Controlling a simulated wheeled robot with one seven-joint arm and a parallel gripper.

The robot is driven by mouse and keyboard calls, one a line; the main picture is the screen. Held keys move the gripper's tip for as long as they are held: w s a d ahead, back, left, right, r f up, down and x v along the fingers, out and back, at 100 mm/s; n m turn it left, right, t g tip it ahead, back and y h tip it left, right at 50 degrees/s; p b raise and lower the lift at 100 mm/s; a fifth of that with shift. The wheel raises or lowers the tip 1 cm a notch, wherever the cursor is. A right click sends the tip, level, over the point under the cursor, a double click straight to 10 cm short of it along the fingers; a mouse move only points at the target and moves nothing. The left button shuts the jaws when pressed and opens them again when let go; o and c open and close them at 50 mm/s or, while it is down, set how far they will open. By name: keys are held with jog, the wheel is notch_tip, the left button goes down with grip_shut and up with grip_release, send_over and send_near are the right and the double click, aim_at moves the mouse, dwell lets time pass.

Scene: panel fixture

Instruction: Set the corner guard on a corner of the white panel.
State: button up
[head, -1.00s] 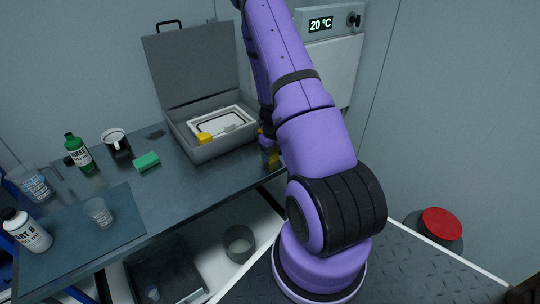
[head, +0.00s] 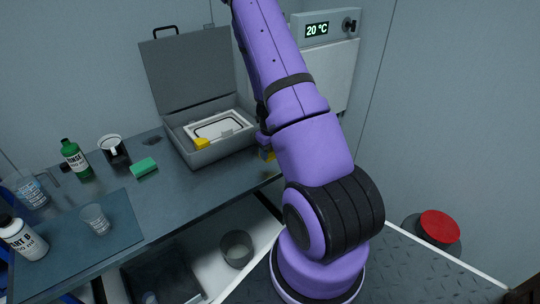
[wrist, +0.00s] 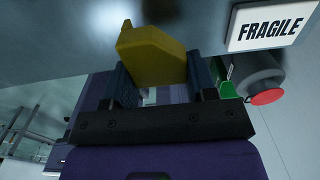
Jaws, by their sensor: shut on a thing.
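The white panel (head: 240,125) lies inside an open grey case on the bench in the head view. A yellow corner piece (head: 201,144) sits at its near left corner. My gripper (wrist: 158,78) is shut on a yellow corner guard (wrist: 152,50), which sticks out beyond the fingers in the wrist view. My arm hides most of the gripper there.
The grey case (head: 205,156) has its lid raised at the back. Bare bench lies in front of the case.

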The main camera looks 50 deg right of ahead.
jog(key=s+a+r, duration=0.1)
jog(key=s+a, duration=0.7)
jog(key=s, duration=0.5)
jog(key=shift+a+r, duration=0.15)
dwell(0.6)
